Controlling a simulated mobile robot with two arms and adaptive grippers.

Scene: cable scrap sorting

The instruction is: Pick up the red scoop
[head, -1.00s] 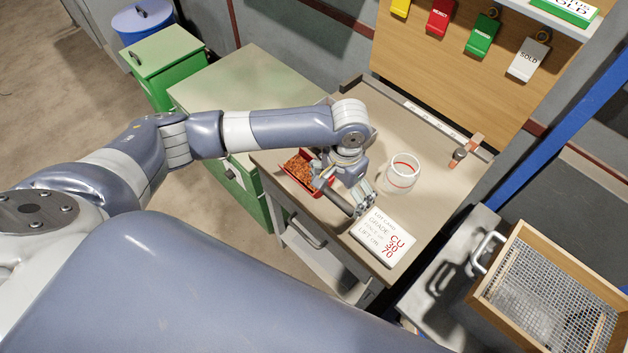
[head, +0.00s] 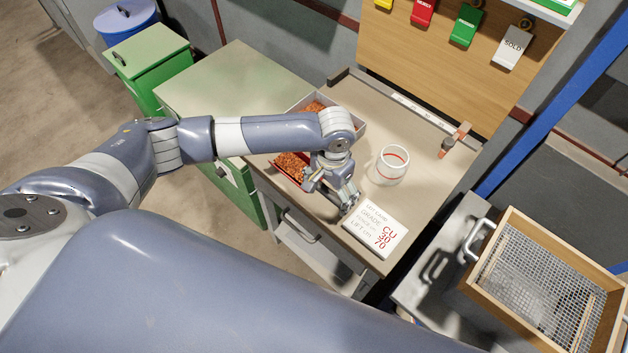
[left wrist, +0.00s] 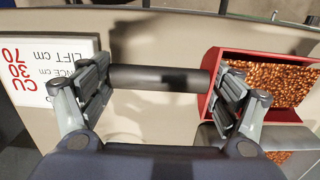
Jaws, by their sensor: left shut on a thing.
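The red scoop (head: 287,168) holds copper-coloured granules and lies at the near left part of the bench. In the left wrist view, its red wall (left wrist: 262,55) is at the right and its dark handle (left wrist: 160,78) runs sideways to the left. My left gripper (head: 332,193) is down at the handle. I cannot tell whether the scoop is clear of the bench. My right gripper is not in view.
A grey tray (head: 355,133) with copper granules is behind my arm. A white printed card (head: 376,231) lies close in front. A clamp-like tool (head: 455,141) is at the far right edge.

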